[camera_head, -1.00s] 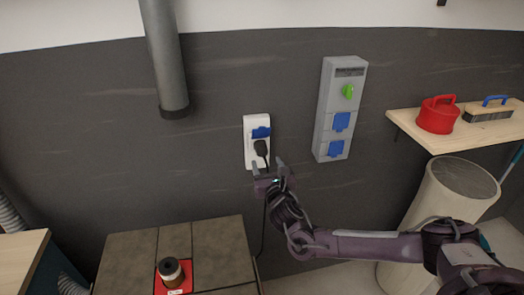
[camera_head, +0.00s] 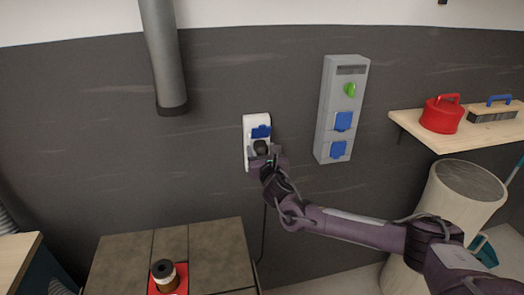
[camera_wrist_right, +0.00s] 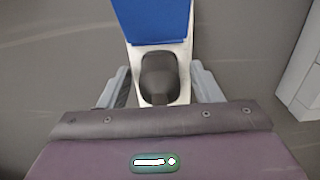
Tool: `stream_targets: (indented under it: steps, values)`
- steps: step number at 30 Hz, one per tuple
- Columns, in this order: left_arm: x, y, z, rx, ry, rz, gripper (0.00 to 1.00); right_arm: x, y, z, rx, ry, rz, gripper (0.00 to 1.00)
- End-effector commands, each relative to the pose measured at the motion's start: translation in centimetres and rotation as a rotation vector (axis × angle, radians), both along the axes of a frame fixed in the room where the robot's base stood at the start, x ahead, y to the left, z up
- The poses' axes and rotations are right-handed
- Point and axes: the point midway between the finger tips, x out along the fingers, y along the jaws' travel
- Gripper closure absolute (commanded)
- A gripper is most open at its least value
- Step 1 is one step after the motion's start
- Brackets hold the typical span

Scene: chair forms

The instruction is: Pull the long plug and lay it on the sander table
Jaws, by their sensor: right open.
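The black plug (camera_head: 261,147) sits in the lower socket of the white wall outlet (camera_head: 250,128), below a blue flap; its cable hangs down the wall. My right gripper (camera_head: 265,158) is at the outlet, with its fingers on either side of the plug. In the right wrist view the plug (camera_wrist_right: 159,76) stands between the two open fingers of the right gripper (camera_wrist_right: 160,88), with a gap on each side. The sander table (camera_head: 200,248) is a brown tiled top below and to the left. My left gripper is not in view.
A grey panel (camera_head: 340,105) with blue sockets and a green knob hangs to the right of the outlet. A grey pipe (camera_head: 163,55) comes down at upper left.

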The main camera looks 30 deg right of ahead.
Motion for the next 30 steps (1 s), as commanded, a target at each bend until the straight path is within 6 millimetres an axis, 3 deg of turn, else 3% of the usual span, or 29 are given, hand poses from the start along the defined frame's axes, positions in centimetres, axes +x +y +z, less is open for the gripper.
stream_targets:
  steps: [25,30]
  values:
    - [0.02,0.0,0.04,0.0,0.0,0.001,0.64,-0.02,0.0,-0.01,0.0,0.0,0.0,0.42]
    - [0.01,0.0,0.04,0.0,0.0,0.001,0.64,-0.02,0.0,0.0,0.0,0.0,0.0,0.63]
